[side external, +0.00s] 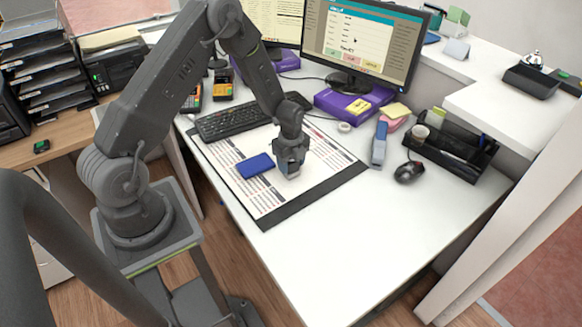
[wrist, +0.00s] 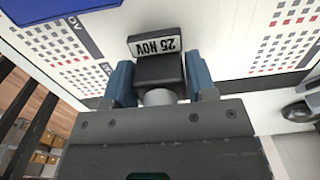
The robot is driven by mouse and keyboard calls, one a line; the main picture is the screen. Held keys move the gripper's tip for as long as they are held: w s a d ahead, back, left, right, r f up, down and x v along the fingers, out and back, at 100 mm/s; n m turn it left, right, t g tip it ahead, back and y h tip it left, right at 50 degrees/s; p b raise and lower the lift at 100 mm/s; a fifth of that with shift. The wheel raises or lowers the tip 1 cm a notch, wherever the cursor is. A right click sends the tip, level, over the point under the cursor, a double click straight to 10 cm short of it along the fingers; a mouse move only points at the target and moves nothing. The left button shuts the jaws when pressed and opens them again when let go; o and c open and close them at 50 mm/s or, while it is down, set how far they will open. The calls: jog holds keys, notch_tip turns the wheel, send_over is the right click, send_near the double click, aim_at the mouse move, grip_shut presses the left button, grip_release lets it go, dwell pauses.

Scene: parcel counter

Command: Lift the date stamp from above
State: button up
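The date stamp (wrist: 160,66) is a dark block with a white label reading "25 NOV", upside down in the wrist view. Its round pale knob points at my gripper's palm. My gripper (wrist: 160,82) has its two blue fingers on either side of the stamp, very close to its sides; whether they press on it I cannot tell. In the side view my gripper (side external: 290,165) points down over the desk calendar pad (side external: 325,160), and its fingers mostly hide the stamp. Whether the stamp rests on the pad is unclear.
A blue ink pad or box (side external: 255,165) lies just left of my gripper on the pad. A keyboard (side external: 232,118) is behind, a blue stapler (side external: 379,145) and black mouse (side external: 409,171) to the right. The front of the desk is clear.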

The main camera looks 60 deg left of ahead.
jog(key=c, duration=0.6)
jog(key=shift+o, duration=0.2)
jog(key=shift+r, duration=0.1)
